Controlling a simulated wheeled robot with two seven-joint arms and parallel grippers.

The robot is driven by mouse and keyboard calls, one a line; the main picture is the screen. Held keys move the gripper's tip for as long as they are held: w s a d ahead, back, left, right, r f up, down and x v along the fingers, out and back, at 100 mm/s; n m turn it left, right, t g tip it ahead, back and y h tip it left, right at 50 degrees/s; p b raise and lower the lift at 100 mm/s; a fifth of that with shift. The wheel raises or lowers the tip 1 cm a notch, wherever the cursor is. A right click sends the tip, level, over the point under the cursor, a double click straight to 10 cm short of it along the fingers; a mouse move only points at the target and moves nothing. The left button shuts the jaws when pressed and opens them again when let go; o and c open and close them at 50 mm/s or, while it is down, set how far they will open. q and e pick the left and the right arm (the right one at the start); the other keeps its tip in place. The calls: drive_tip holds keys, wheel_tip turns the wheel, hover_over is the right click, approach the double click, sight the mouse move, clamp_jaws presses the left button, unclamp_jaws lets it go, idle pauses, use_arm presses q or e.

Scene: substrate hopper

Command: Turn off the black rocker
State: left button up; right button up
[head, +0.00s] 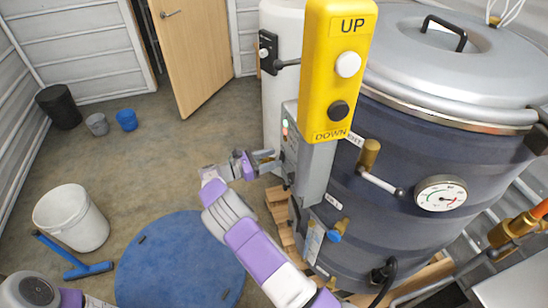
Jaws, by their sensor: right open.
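A grey control box (315,165) is fixed to the side of the large dark blue vessel (400,150). Its narrow left face carries a small green and red light (285,127). I cannot make out the black rocker clearly; that face is seen edge-on and partly behind my gripper. My right gripper (269,160) is open, its fingers pointing right at the left face of the box, close to it. I cannot tell whether they touch. My left gripper is not in view; only part of my left arm shows at the bottom left.
A yellow UP/DOWN pendant (337,75) hangs in front of the box's top. A lever valve (369,158) and gauge (440,193) jut from the vessel. A white bucket (72,218), squeegee (85,271) and blue mat (175,262) are on the floor at left.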

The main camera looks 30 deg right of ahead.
drive_tip(key=shift+s+d, duration=0.15)
drive_tip(key=shift+d, duration=0.7)
clamp_jaws()
drive_tip(key=shift+a+f+h+b, duration=0.1)
drive_tip(key=shift+f+h+b, duration=0.35)
drive_tip(key=shift+h+b, duration=1.05)
drive_tip(key=shift+b, duration=0.1)
drive_tip(key=shift+r, duration=0.1)
unclamp_jaws()
drive_tip(key=shift+a, duration=0.15)
